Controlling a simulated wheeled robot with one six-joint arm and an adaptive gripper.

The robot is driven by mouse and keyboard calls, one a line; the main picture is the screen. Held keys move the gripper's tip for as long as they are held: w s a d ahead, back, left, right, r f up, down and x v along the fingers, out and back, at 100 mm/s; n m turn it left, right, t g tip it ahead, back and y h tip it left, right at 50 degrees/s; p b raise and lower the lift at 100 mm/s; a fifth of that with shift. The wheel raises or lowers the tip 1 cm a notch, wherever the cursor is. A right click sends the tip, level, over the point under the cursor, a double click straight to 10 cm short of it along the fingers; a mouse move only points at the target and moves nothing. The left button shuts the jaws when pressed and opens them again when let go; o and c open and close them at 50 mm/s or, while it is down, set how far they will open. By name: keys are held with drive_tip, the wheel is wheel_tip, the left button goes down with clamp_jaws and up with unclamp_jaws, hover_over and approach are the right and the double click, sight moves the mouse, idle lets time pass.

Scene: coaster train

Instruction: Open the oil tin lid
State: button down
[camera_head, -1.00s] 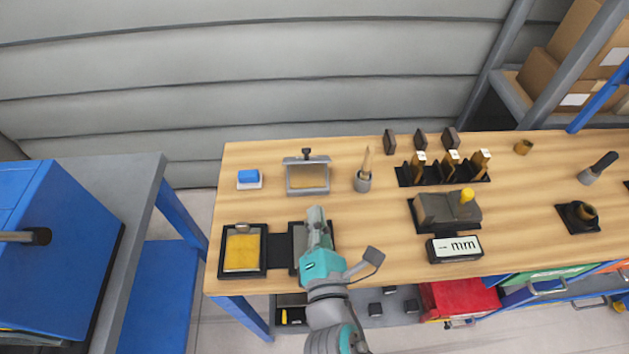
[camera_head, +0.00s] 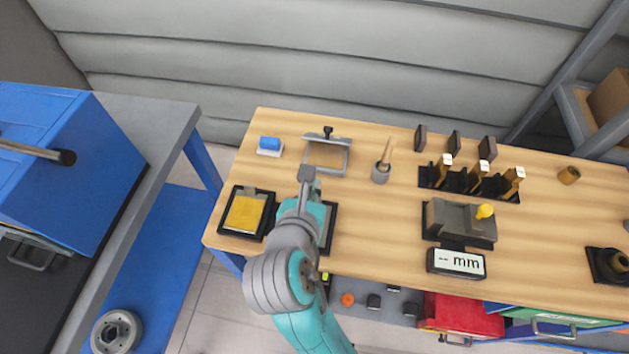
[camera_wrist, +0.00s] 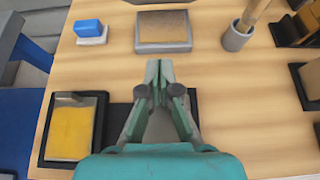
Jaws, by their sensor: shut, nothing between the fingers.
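A shallow tin with a yellow surface (camera_head: 245,213) sits in a black holder at the left front of the table. It has a small grey tab at its back edge. It also shows in the wrist view (camera_wrist: 72,132), left of my gripper. A second black holder (camera_head: 330,235) is to its right, mostly hidden under my arm. I cannot tell for sure which of the two is the oil tin.
Behind are a blue block (camera_head: 269,144) on a white base, a grey-framed tray (camera_head: 326,155) and a grey cup (camera_head: 380,174) with a wooden stick. To the right are a black rack (camera_head: 468,184), a grey fixture (camera_head: 458,218) and an mm display (camera_head: 456,263).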

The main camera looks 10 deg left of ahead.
sight(329, 132)
drive_tip(key=x, duration=0.6)
drive_tip(key=shift+w+f, duration=0.15)
drive_tip(key=shift+w, duration=0.15)
drive_tip(key=shift+w+r, duration=0.65)
drive_tip(key=shift+w, duration=0.3)
drive_tip(key=shift+w+r, duration=0.65)
drive_tip(key=shift+r, duration=0.05)
drive_tip(key=shift+a+r, duration=0.1)
drive_tip(key=shift+r, duration=0.05)
